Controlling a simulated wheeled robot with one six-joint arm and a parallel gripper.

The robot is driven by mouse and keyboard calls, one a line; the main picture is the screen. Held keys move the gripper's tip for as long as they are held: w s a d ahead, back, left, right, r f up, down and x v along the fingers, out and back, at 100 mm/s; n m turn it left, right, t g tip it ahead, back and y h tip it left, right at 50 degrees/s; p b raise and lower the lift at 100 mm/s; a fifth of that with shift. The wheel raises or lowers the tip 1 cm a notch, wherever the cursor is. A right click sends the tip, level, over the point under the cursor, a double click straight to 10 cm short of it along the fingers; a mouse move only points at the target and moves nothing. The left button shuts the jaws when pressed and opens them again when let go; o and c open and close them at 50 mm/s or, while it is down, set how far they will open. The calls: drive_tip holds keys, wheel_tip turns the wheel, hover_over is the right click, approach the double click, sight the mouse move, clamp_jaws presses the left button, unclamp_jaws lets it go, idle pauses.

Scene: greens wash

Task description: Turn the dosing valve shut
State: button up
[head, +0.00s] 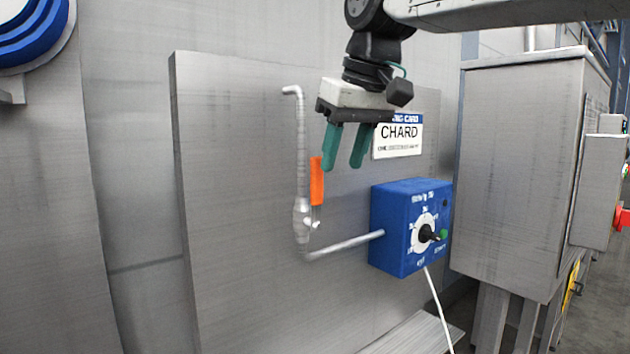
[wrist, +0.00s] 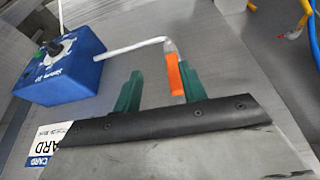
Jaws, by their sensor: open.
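The dosing valve (head: 302,222) sits in a thin grey pipe (head: 303,150) on a steel panel. Its orange lever (head: 317,181) points up, roughly along the vertical pipe. My gripper (head: 342,168) has two green fingers, open and empty, pointing down just right of the lever's top in the head view. In the wrist view, the orange lever (wrist: 174,74) shows between and beyond the two fingertips (wrist: 162,80), nearer the right one. I cannot tell whether a finger touches it.
A blue dosing box (head: 392,250) with a dial and a green button stands right of the valve, joined by the pipe. A CHARD card (head: 398,138) is on the panel behind my gripper. A steel cabinet (head: 520,180) stands at right. The panel (head: 235,200) left of the pipe is clear.

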sight(319, 160)
drive_tip(key=a+r, duration=0.1)
drive_tip(key=w+a, duration=0.1)
drive_tip(key=shift+w+a+r+n, duration=0.2)
drive_tip(key=shift+a+r+n, duration=0.1)
drive_tip(key=shift+a+r, duration=0.1)
drive_tip(key=shift+w+a+f, duration=0.15)
drive_tip(key=shift+w+f, duration=0.05)
drive_tip(key=x, duration=0.7)
drive_tip(key=shift+a, duration=0.1)
drive_tip(key=shift+c, duration=0.3)
clamp_jaws()
